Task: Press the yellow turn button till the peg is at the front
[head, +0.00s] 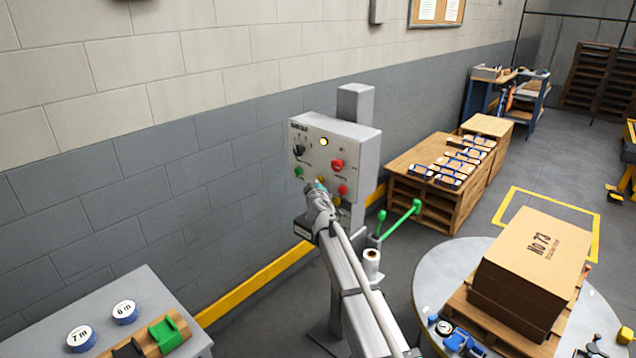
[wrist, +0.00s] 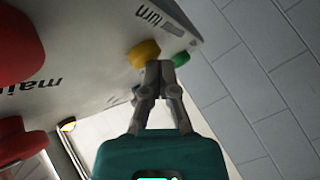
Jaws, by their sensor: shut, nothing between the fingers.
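The yellow turn button (wrist: 143,53) sits on the control panel under the word "turn" in the wrist view. My gripper (wrist: 160,66) is shut and empty, its fingertips at the button's lower right edge; I cannot tell whether they touch it. In the head view my gripper (head: 319,187) is at the lower part of the grey control box (head: 352,150) and largely covers the turn button. A round grey turntable (head: 436,268) stands at the right, bearing a pallet and a carton (head: 530,262). I cannot make out the peg.
A green button (wrist: 181,59) is just right of the fingertips, and large red buttons (wrist: 18,45) are at the left. Green levers (head: 402,218) stand right of the post. A grey bench (head: 150,285) is lower left.

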